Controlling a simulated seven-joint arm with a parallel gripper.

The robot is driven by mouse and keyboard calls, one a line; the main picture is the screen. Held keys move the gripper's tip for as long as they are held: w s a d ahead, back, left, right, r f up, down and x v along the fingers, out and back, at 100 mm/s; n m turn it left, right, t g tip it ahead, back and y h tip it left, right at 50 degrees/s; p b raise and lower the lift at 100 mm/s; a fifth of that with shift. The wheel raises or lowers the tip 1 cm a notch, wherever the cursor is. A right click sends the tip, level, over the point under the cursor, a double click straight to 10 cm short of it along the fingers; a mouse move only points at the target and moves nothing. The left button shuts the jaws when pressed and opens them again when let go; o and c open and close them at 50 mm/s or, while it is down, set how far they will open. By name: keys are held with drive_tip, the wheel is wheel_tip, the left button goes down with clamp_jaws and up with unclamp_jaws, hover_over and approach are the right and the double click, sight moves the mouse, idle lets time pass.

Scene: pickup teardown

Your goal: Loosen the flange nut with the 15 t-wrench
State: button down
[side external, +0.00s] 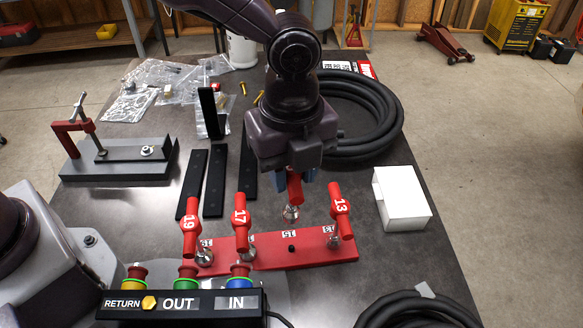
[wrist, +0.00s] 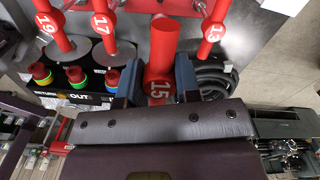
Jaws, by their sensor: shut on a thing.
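My gripper (wrist: 157,85) is shut on the red handle of the 15 t-wrench (wrist: 164,45), its blue fingers on either side. In the side view the wrench's metal shank (side external: 291,213) hangs below my gripper (side external: 294,180), apart from the red rack (side external: 270,250) and above its 15 place. The 19 wrench (side external: 189,228), 17 wrench (side external: 241,222) and 13 wrench (side external: 341,213) stand in the rack. The flange nut (side external: 147,151) appears to be the silver one on the grey fixture (side external: 115,165) at the far left. A red clamp (side external: 72,135) stands on that fixture.
Black bars (side external: 215,182) lie between the fixture and my gripper. A white box (side external: 401,197) is at the right, and coiled black hose (side external: 385,110) behind. A button box (side external: 180,303) stands in front. Plastic bags (side external: 150,85) lie at the back left.

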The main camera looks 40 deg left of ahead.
drive_tip(key=w+a+n, duration=0.2)
drive_tip(key=a+n, duration=0.2)
drive_tip(key=a, duration=0.8)
drive_tip(key=w+a+n, duration=0.3)
drive_tip(key=a, duration=0.9)
drive_tip(key=s+a+f+n, duration=0.3)
drive_tip(key=s+a+n, duration=0.1)
drive_tip(key=a, duration=0.4)
drive_tip(key=s+a+f+n, duration=0.3)
drive_tip(key=s+a+n, duration=0.1)
drive_tip(key=a, duration=0.4)
drive_tip(key=shift+s+n, duration=0.4)
drive_tip(key=shift+s, duration=0.3)
drive_tip(key=shift+a+f, duration=0.1)
drive_tip(key=shift+f, duration=0.3)
drive_tip(key=shift+f, duration=0.75)
drive_tip(key=shift+f, duration=0.1)
